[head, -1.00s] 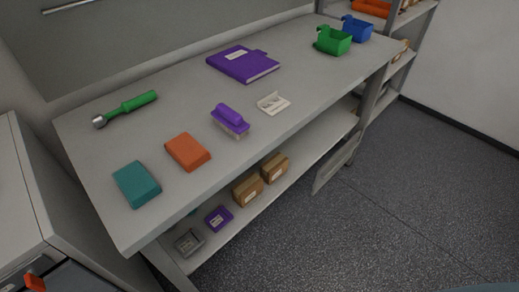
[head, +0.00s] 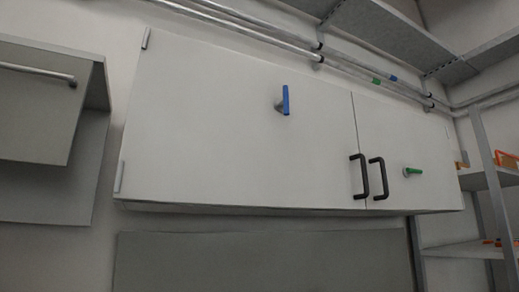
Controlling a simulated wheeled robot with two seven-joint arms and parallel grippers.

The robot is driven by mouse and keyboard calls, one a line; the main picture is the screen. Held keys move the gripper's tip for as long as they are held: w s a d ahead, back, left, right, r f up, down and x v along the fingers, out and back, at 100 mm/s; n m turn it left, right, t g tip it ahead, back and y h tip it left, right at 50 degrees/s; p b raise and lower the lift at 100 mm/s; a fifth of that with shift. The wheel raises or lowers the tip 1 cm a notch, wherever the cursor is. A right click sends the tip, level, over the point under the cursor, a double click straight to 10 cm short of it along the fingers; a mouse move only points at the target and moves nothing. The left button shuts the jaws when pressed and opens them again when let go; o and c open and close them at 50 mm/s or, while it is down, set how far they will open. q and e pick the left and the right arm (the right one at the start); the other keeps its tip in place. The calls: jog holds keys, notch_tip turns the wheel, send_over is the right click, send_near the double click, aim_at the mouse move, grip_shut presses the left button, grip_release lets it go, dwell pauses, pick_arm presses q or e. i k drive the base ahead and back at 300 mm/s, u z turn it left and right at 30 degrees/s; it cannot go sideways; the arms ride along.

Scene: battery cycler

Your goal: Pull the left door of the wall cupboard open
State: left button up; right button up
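The wall cupboard is white with two doors, both shut. Its left door (head: 225,140) is the wider one, with hinges (head: 121,176) on its left edge. Its black bar handle (head: 360,176) is at the lower right, next to the seam between the doors. A blue lever (head: 285,101) sits on the left door's upper part. The right door (head: 410,140) has its own black handle (head: 378,179) and a green lever (head: 413,171). Neither of my grippers shows in the head view.
Pipes (head: 270,37) run along the wall above the cupboard. A grey box with a bar (head: 40,115) hangs to the left. A grey panel (head: 260,262) is below. A shelf rack (head: 487,180) stands at the right.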

aim_at(203, 125)
jog(key=u, duration=0.05)
jog(key=k, duration=0.5)
jog(key=z, duration=0.9)
jog(key=i, duration=1.45)
jog(key=u, duration=0.7)
